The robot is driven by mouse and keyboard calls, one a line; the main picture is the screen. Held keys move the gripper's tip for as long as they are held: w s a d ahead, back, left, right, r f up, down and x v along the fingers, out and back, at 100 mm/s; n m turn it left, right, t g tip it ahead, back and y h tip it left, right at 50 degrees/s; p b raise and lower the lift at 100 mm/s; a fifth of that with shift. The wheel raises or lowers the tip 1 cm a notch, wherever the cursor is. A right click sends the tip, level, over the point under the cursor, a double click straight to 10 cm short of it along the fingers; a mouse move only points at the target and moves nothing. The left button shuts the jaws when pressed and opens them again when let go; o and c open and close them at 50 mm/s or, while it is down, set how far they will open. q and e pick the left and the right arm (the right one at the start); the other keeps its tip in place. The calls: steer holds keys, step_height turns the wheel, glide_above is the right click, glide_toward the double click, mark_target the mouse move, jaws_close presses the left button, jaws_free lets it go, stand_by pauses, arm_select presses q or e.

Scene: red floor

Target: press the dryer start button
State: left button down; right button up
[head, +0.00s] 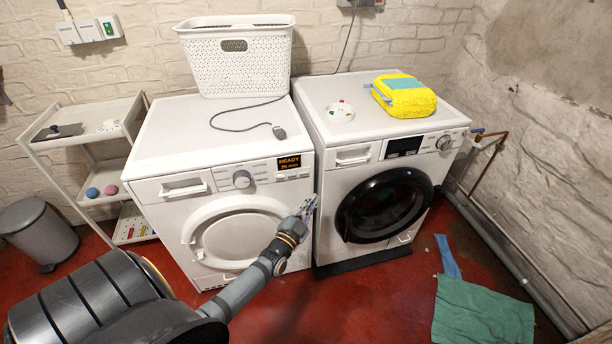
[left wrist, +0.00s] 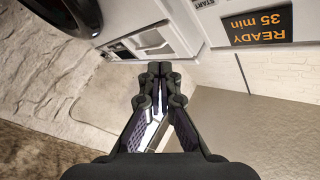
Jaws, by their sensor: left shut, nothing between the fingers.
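The dryer (head: 165,225) is the left machine in the head view, with a white door. Its display (head: 289,162) reads READY, and small buttons (head: 292,177) sit just below it. In the left wrist view the display (left wrist: 259,24) is upside down and reads READY 35 min. A START label (left wrist: 203,3) shows at the top edge there; the button itself is not clear. My left gripper (head: 309,205) is shut and empty, in front of the dryer's right edge and below the panel. Its closed fingertips (left wrist: 160,70) show apart from the label. My right gripper is not in view.
A washer (head: 332,213) with a black door stands close on the right. A basket (head: 234,72) and cable are on the dryer; a yellow bundle (head: 405,98) is on the washer. A shelf cart (head: 85,115) and bin (head: 40,232) are left. Green cloth (head: 482,312) lies on the floor.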

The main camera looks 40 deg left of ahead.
mark_target(304, 174)
arm_select(q)
steer(key=shift+w+a+b, duration=1.3)
steer(key=shift+w+a, duration=0.15)
steer(key=shift+a, duration=0.25)
steer(key=shift+w+a+b, duration=1.3)
steer(key=shift+w+a, duration=0.15)
steer(key=shift+a, duration=0.2)
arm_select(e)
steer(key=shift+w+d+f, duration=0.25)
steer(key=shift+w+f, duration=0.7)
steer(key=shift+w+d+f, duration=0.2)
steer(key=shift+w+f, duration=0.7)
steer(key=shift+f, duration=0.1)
arm_select(q)
steer(key=shift+w+a, duration=0.25)
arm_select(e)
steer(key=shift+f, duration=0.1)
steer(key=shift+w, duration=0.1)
